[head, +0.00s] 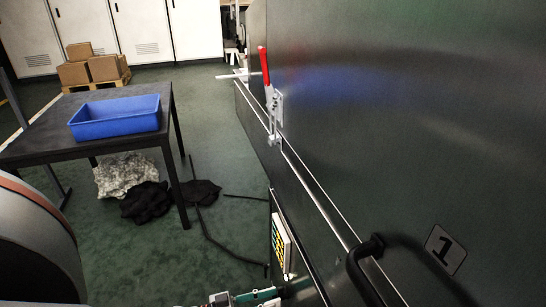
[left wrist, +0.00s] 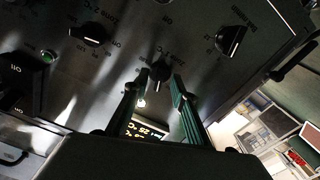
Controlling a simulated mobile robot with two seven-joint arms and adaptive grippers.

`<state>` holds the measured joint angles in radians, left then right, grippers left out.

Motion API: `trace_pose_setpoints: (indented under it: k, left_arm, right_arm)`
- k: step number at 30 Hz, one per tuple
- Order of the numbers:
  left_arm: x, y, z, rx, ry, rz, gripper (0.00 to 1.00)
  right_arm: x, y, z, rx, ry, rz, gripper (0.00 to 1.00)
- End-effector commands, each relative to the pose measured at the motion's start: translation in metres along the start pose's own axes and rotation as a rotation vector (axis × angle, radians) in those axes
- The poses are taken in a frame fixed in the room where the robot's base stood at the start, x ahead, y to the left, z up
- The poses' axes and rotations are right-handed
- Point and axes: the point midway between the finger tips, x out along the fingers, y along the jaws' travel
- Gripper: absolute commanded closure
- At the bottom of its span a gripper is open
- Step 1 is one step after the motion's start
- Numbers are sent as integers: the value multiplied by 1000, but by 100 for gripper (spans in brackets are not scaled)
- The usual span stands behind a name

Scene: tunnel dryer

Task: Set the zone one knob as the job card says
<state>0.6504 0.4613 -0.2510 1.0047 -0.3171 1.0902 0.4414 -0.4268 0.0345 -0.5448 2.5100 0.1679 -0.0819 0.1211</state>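In the left wrist view the control panel shows rotated, and a small black knob (left wrist: 161,73) labelled Zone 1 °C is near the middle. My left gripper (left wrist: 157,88) is open, its two green fingers pointing at the panel on either side of this knob; I cannot tell whether they touch it. In the head view only part of my left gripper (head: 262,296) shows at the bottom edge. No readable job card is in view. My right gripper is not in view.
Other knobs sit nearby: one at left (left wrist: 88,35) and the belt knob (left wrist: 232,41) at right. A black handle (head: 362,268) and a red-handled clamp (head: 267,82) stick out from the dryer. A table with a blue bin (head: 116,118) stands left.

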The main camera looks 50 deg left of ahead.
Motion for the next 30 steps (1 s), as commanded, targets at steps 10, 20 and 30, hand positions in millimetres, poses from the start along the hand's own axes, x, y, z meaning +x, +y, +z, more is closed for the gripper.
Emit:
trace_pose_setpoints:
  k: [10, 20, 30]
  left_arm:
    - [-72, -1, 1, 0, -5, -2, 74]
    - [-105, -1, 0, 1, -1, -1, 74]
    - [-106, -1, 0, 1, -1, -1, 74]
  right_arm:
    - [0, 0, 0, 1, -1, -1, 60]
    - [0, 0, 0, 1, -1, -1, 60]
    - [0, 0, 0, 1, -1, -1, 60]
